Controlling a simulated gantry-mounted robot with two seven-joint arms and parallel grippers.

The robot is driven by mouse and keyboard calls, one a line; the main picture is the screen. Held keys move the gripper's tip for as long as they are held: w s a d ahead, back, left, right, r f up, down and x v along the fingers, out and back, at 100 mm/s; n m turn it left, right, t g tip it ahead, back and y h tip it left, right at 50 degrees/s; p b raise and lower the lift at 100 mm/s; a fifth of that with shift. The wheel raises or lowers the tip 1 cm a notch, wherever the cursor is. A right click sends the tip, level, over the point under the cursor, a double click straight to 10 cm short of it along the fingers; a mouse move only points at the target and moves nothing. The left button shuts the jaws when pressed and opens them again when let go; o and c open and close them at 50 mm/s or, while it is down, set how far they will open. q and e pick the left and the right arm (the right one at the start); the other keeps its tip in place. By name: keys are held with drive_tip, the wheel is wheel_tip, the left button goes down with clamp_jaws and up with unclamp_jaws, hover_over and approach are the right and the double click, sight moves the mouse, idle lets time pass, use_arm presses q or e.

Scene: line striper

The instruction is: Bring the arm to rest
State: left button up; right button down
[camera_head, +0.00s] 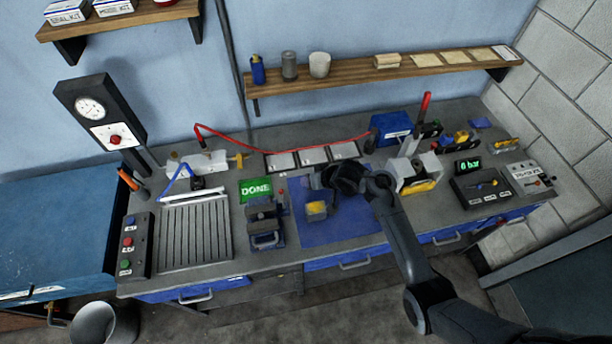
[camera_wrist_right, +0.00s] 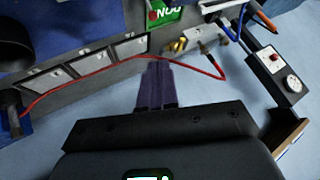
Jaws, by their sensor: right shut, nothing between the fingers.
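My right arm (camera_head: 405,245) comes in from the lower right of the head view and reaches over the middle of the workbench. My right gripper (camera_head: 332,178) is above the blue mat (camera_head: 335,225), near its back edge. In the right wrist view its two dark fingers (camera_wrist_right: 157,75) are together with nothing between them. They show against the wall and the bench's back edge. Whether it touches anything cannot be told from the head view. My left gripper is in neither view.
A yellow-topped block (camera_head: 316,208) lies on the mat, beside a dark vise (camera_head: 264,222). A green DONE sign (camera_head: 256,190) stands behind the vise. A red hose (camera_head: 290,149) runs along the back to a blue box (camera_head: 395,127). A wall shelf (camera_head: 350,80) is above.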

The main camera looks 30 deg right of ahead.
drive_tip(key=s+a+f+g, duration=0.3)
drive_tip(key=s+f, duration=1)
drive_tip(key=s, duration=0.5)
drive_tip(key=s+r+h, duration=0.1)
drive_tip(key=s+h, duration=0.1)
drive_tip(key=s, duration=0.6)
drive_tip(key=s+r+n+h, duration=0.1)
drive_tip(key=s+r, duration=0.3)
drive_tip(key=r, duration=0.4)
drive_tip(key=s+r+n+g, duration=0.1)
drive_tip(key=s+r, duration=0.3)
drive_tip(key=r, duration=0.4)
drive_tip(key=shift+n+h, duration=0.4)
drive_tip(key=shift+n, duration=0.2)
